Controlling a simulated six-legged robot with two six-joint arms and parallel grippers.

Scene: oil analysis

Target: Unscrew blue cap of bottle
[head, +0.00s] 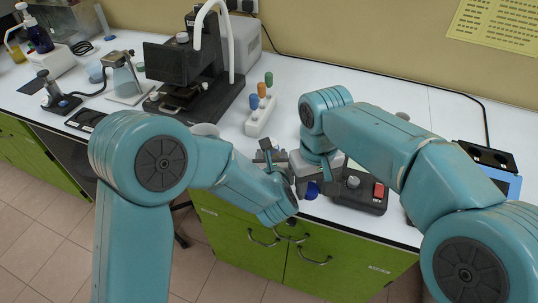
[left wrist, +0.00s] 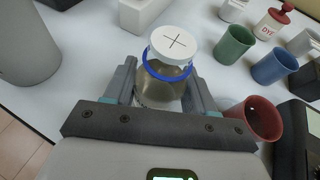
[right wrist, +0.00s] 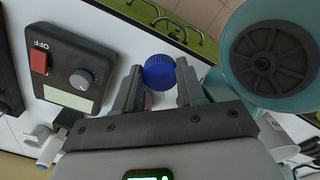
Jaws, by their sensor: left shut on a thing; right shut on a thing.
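The bottle (left wrist: 162,90), clear with brownish contents, stands between my left gripper's fingers (left wrist: 165,88) in the left wrist view. Its top is a white disc (left wrist: 174,42) with a black cross, above a blue ring (left wrist: 165,72). My left gripper is shut on the bottle. In the head view the bottle cannot be made out. The blue cap (right wrist: 159,72) is between the fingertips of my right gripper (right wrist: 155,85), which is shut on it. In the head view the blue cap (head: 312,190) hangs below the right gripper near the bench's front edge, apart from the bottle.
A dark control box (head: 358,191) with a red switch and grey knob stands right of the right gripper. Green (left wrist: 234,42), blue (left wrist: 275,67) and red (left wrist: 255,119) cups stand right of the bottle. A microscope-like device (head: 185,70) is at the back left.

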